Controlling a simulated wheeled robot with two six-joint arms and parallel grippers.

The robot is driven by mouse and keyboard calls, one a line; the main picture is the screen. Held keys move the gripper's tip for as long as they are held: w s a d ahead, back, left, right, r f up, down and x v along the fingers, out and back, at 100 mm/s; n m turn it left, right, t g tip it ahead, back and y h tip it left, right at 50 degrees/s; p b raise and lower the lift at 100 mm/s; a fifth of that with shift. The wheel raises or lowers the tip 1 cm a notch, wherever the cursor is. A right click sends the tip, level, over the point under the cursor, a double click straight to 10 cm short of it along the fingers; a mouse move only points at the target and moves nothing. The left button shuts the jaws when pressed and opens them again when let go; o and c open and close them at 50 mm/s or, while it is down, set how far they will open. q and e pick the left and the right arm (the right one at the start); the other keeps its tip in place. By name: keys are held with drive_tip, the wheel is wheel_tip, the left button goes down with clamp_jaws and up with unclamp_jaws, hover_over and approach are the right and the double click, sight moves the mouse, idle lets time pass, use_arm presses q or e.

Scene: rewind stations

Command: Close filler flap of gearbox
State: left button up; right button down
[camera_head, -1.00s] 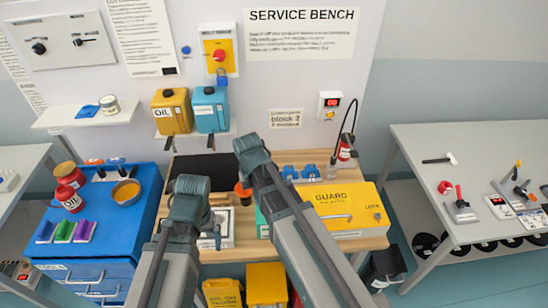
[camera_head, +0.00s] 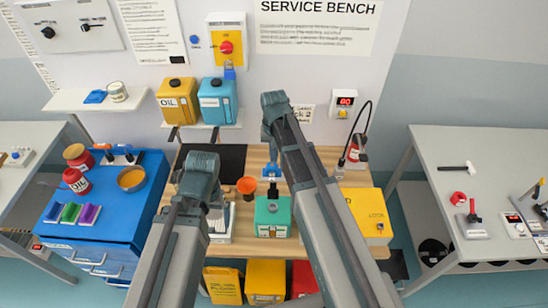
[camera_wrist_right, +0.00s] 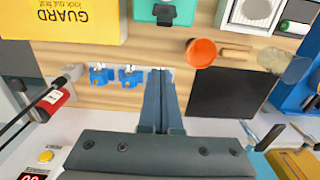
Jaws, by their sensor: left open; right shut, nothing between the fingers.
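The gearbox is a teal box (camera_head: 273,217) at the front middle of the wooden bench. It also shows at the top edge of the right wrist view (camera_wrist_right: 182,14). A dark raised piece (camera_head: 272,192) stands at its top; I cannot tell whether it is the filler flap.
An orange cup (camera_head: 247,186) and blue clips (camera_head: 270,172) stand behind the gearbox. A yellow guard box (camera_head: 368,212) is to its right. A black mat (camera_wrist_right: 220,92) lies on the bench. A red bottle (camera_head: 354,150) with a thin hose stands at the back right.

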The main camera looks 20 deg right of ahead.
sight(273, 191)
wheel_tip(273, 191, down, 8)
drive_tip(key=f+b, duration=0.1)
drive_tip(key=b, duration=0.7)
drive_tip(key=s+r+p, duration=0.1)
drive_tip(key=s+a+r+p, duration=0.1)
drive_tip(key=s, duration=0.1)
drive_tip(key=shift+s+r, duration=0.1)
drive_tip(key=shift+s, duration=0.2)
